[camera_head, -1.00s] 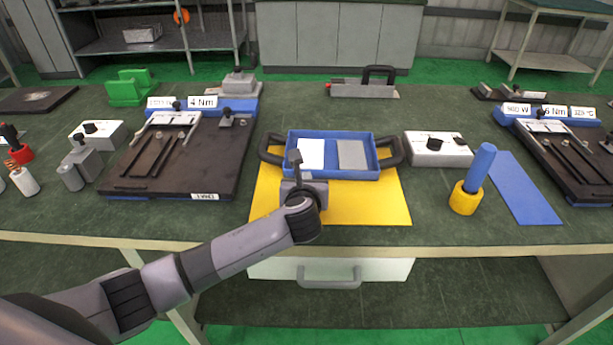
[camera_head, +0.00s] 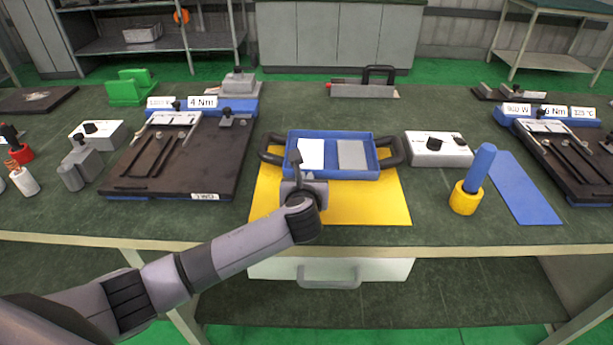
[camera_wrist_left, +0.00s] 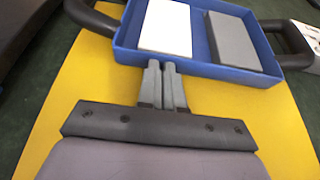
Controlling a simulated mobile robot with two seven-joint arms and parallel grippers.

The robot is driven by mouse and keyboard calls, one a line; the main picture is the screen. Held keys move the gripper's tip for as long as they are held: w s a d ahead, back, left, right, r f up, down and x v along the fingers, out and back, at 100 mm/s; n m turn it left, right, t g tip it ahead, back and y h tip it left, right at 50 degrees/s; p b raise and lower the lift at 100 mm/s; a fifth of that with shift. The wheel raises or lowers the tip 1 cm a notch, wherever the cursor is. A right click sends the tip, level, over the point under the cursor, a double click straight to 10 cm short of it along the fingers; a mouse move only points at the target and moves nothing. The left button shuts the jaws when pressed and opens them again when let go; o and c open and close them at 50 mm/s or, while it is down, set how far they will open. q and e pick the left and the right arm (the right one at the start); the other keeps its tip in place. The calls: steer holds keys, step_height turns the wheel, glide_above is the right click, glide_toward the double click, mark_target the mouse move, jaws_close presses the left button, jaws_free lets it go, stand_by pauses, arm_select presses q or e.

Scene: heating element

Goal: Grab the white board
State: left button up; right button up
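The white board (camera_head: 313,152) lies flat in the left compartment of a blue tray (camera_head: 340,176) with dark handles. It also shows in the left wrist view (camera_wrist_left: 166,27), with its near edge just beyond my fingertips. My left gripper (camera_head: 296,157) is over the tray's near side, at the board's lower left in the head view. In the left wrist view its two fingers (camera_wrist_left: 161,66) are close together, with nothing visible between them. The fingertips overlap the tray's near wall in the picture; contact cannot be told. My right gripper is not in view.
A grey board (camera_head: 352,154) lies in the tray's right compartment. The tray stands on a yellow mat (camera_head: 375,208). A white box with a black knob (camera_head: 437,150) stands close on the right, and a dark plate fixture (camera_head: 215,165) on the left. A blue cylinder in a yellow base (camera_head: 464,201) stands front right.

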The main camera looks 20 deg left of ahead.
arm_select(q)
steer(key=o, duration=1.6)
steer(key=shift+s, duration=0.15)
